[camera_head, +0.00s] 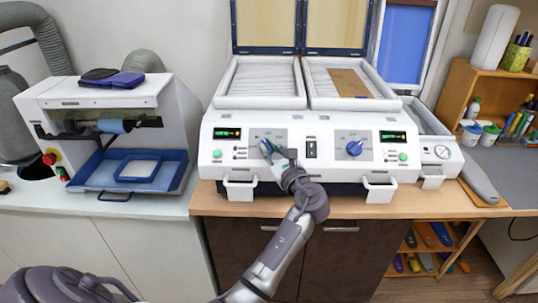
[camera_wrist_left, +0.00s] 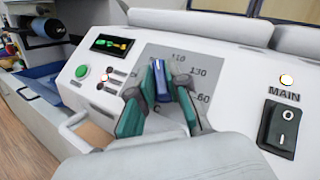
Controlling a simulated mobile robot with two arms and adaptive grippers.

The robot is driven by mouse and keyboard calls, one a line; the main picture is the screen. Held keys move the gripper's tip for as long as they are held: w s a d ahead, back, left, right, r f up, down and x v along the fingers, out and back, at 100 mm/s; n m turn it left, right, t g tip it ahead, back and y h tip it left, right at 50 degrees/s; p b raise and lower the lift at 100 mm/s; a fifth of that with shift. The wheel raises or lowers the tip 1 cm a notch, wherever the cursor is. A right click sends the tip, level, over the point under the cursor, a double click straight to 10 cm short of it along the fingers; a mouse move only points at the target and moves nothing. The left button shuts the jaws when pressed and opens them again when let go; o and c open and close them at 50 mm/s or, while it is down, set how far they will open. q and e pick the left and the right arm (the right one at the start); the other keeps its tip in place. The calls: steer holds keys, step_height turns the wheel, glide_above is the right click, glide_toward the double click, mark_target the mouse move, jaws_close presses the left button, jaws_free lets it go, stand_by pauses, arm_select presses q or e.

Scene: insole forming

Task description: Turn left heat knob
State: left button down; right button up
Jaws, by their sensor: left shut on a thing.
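The left heat knob (camera_wrist_left: 161,80) is blue and sits on a grey dial plate with printed numbers, on the white front panel of the heating machine (camera_head: 222,135). My left gripper (camera_head: 268,148) is at this knob in the head view. In the left wrist view its teal-padded fingers (camera_wrist_left: 157,92) stand on both sides of the knob, shut on it. The knob's lower part is hidden between the fingers. In the head view the gripper covers most of the left knob. The right heat knob (camera_head: 355,148) is blue and free. My right gripper is not in view.
A black MAIN switch (camera_wrist_left: 281,127) is right of the left dial. A green button (camera_wrist_left: 82,71) and a small display (camera_wrist_left: 112,45) are to its left. White handles (camera_head: 239,188) stick out below the panel.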

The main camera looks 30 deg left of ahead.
arm_select(q)
steer(key=n+g, duration=0.1)
steer(key=n, duration=0.1)
steer(key=n+g+b, duration=0.1)
steer(key=n+g, duration=0.1)
steer(key=shift+w+d+g, duration=0.1)
steer(key=shift+w+g, duration=0.1)
steer(key=shift+g, duration=0.1)
steer(key=n+g, duration=0.3)
steer(key=shift+w+r, duration=0.15)
steer(key=shift+r, duration=0.05)
steer(key=n+g, duration=0.1)
steer(key=n+g+h, duration=0.1)
steer(key=n+g, duration=0.1)
steer(key=shift+w+r+n, duration=0.1)
steer(key=shift+r+n, duration=0.05)
steer(key=shift+n, duration=0.15)
steer(key=shift+n+g+h, duration=0.8)
steer(key=shift+n+h, duration=0.2)
steer(key=shift+n, duration=0.1)
steer(key=c, duration=1.1)
jaws_free()
steer(key=shift+c, duration=0.2)
